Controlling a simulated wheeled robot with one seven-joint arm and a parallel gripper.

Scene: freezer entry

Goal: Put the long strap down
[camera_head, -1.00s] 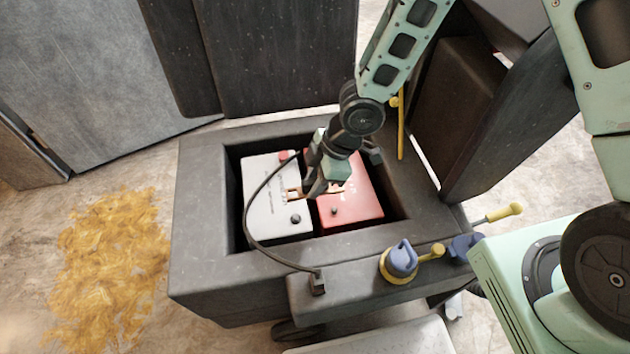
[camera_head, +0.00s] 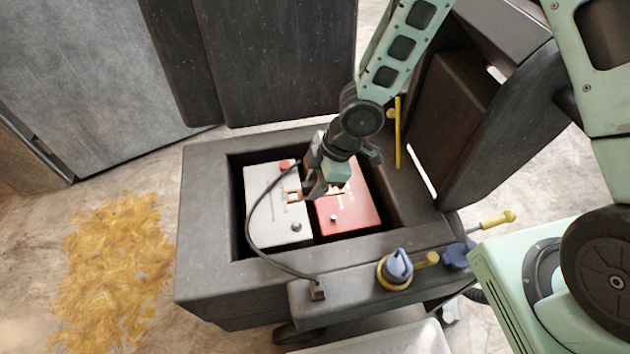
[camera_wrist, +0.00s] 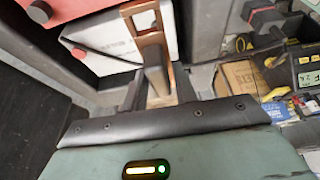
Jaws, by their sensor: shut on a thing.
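The long strap is a flat copper-coloured bar with slots, and its left end (camera_head: 294,197) shows over the white battery. In the wrist view the strap (camera_wrist: 149,38) runs up from between the fingers. My gripper (camera_head: 316,188) is shut on the strap, above the gap between the white battery (camera_head: 272,220) and the red battery (camera_head: 355,213). The fingers also show in the wrist view (camera_wrist: 157,85). My fingers hide the strap's middle. I cannot tell whether the strap touches the batteries.
The batteries sit in a dark open box (camera_head: 210,210). A black cable (camera_head: 252,232) arcs over its left side to the front ledge. A blue and yellow tool (camera_head: 396,268) is on the ledge. A yellow-handled tool (camera_head: 497,219) lies at right. Yellow debris (camera_head: 115,265) covers the left floor.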

